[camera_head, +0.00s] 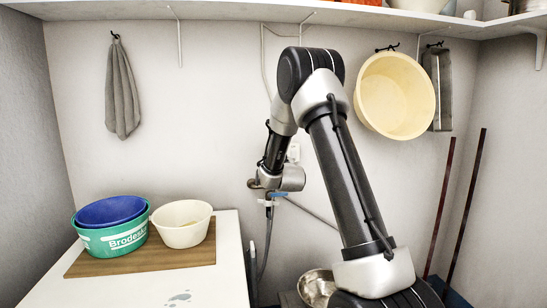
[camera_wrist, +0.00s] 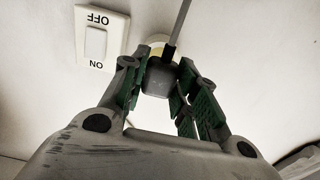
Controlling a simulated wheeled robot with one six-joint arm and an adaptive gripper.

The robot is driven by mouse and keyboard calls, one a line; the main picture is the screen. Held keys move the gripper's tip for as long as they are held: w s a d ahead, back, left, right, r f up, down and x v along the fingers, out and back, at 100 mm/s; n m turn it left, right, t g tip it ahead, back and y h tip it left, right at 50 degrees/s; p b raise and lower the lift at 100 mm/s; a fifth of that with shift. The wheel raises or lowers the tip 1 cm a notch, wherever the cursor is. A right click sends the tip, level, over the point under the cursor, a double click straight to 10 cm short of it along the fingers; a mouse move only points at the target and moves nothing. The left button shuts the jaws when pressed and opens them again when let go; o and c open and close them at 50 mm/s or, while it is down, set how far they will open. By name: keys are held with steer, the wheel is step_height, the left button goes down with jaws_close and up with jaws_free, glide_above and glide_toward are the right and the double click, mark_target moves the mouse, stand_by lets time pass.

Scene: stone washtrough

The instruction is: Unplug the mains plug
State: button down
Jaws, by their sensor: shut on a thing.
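The mains plug (camera_wrist: 160,80) is a dark grey block with a grey cord running up from it in the wrist view. My gripper (camera_wrist: 159,70) has its green-padded fingers on both sides of the plug and is shut on it. A pale, yellowish round fitting (camera_wrist: 157,41) shows on the wall behind the plug, partly covered by the plug and cord. I cannot tell whether the plug's pins are in it. In the head view my arm hides the plug and my fingers.
A white ON/OFF wall switch (camera_wrist: 97,42) sits just left of the plug. A cream basin (camera_head: 394,96) hangs right. Bowls stand on a wooden board (camera_head: 150,262) at left. A shelf (camera_head: 230,10) runs above.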

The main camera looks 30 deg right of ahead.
steer(key=shift+v, duration=1.1)
